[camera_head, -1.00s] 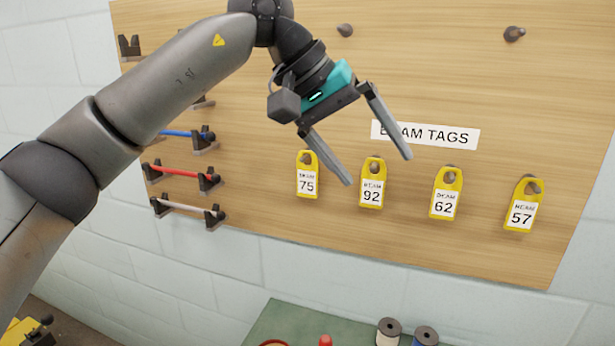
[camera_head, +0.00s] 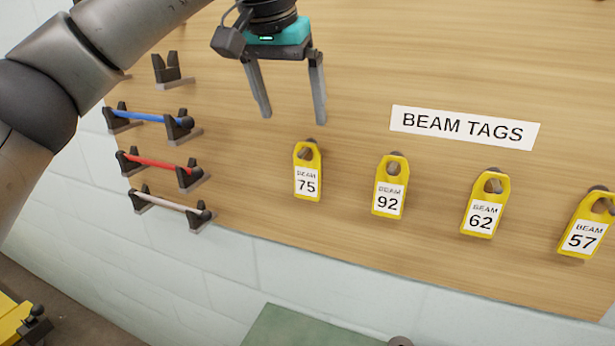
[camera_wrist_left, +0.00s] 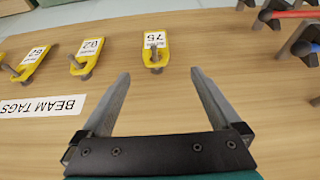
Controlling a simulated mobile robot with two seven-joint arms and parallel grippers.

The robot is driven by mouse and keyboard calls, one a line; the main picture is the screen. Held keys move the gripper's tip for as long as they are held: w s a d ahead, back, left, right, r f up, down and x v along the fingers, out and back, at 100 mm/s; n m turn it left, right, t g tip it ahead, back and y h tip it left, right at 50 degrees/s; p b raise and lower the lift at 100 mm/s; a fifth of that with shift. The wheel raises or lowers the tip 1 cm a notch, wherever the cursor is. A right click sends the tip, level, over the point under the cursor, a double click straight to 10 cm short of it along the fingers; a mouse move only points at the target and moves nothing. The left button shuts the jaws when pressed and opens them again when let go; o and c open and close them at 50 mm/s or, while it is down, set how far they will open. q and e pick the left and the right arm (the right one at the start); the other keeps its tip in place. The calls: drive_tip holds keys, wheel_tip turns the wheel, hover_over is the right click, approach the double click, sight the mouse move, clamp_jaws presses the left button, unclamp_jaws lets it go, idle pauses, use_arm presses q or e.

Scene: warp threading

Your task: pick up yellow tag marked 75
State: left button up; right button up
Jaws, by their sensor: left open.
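The yellow tag marked 75 (camera_head: 307,171) hangs on a peg on the wooden board, leftmost in the row of tags. In the left wrist view the tag (camera_wrist_left: 155,45) is upside down, beyond the fingertips and roughly between their lines. My left gripper (camera_head: 293,119) is open and empty, above the tag and slightly to its left in the head view. Its two fingers (camera_wrist_left: 160,75) are spread wide in the wrist view and appear apart from the tag. My right gripper is not in view.
Yellow tags 92 (camera_head: 389,186), 62 (camera_head: 486,203) and 57 (camera_head: 585,226) hang to the right, under the BEAM TAGS sign (camera_head: 464,127). Holders with blue (camera_head: 150,117), red (camera_head: 160,162) and white (camera_head: 167,202) rods are at left. Board around tag 75 is clear.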

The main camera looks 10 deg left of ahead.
sight(305, 149)
use_arm(q)
drive_tip(key=x, duration=0.3)
drive_tip(key=shift+w+f, duration=0.1)
drive_tip(key=shift+f, duration=0.25)
drive_tip(key=shift+d+f, duration=0.15)
drive_tip(key=shift+f, duration=0.05)
drive_tip(key=x, duration=0.4)
drive_tip(key=shift+d+f, duration=0.3)
drive_tip(key=shift+f, duration=0.1)
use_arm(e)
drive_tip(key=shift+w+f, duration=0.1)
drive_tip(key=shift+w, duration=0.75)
use_arm(q)
drive_tip(key=shift+c, duration=0.3)
drive_tip(key=shift+r, duration=0.1)
clamp_jaws()
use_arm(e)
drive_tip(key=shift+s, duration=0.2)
